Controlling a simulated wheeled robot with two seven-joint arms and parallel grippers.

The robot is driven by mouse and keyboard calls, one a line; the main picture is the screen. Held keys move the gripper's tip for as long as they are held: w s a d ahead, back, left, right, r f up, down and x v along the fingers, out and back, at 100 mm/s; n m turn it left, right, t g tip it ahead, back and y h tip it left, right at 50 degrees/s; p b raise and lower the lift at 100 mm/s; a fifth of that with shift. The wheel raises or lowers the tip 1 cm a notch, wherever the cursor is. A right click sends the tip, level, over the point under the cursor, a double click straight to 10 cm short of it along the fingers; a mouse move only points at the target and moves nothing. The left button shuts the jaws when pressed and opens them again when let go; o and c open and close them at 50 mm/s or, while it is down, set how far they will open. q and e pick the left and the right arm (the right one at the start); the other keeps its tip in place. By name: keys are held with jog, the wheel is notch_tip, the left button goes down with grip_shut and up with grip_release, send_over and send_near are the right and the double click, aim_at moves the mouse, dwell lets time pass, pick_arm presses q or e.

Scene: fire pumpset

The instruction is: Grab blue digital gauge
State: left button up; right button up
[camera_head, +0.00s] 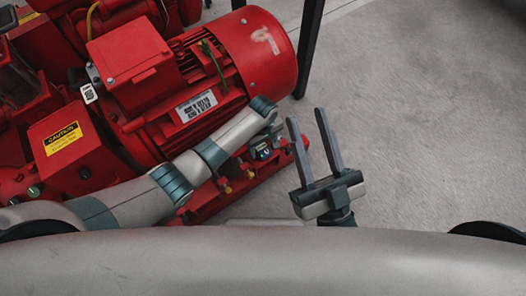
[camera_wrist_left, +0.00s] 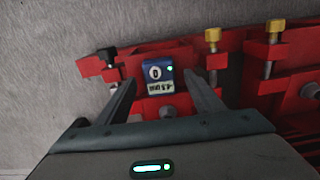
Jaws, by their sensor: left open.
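The blue digital gauge (camera_wrist_left: 157,74) shows in the left wrist view, with a round mark, a small green light and a pale display. It sits at the red pump frame. My left gripper (camera_wrist_left: 159,79) is open, with one finger on each side of the gauge; whether either finger touches it I cannot tell. In the head view the gauge (camera_head: 263,153) is small and partly hidden near the end of my left arm. My right gripper (camera_head: 305,115) is open and empty over the grey floor, right of the gauge.
A large red motor (camera_head: 190,80) and other red pump parts fill the upper left. Yellow-topped bolts (camera_wrist_left: 275,26) and a black-topped bolt (camera_wrist_left: 106,53) stand on the red frame near the gauge. A dark post (camera_head: 309,45) rises behind. The floor at right is clear.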

aim_at(263, 149)
pick_arm(q)
jog(key=shift+f, duration=0.45)
pick_arm(e)
jog(key=shift+s+d+r+t, duration=0.15)
jog(key=shift+s+r+t, duration=0.15)
jog(key=shift+r+t, duration=0.25)
pick_arm(q)
grip_shut()
jog(key=shift+r, duration=0.1)
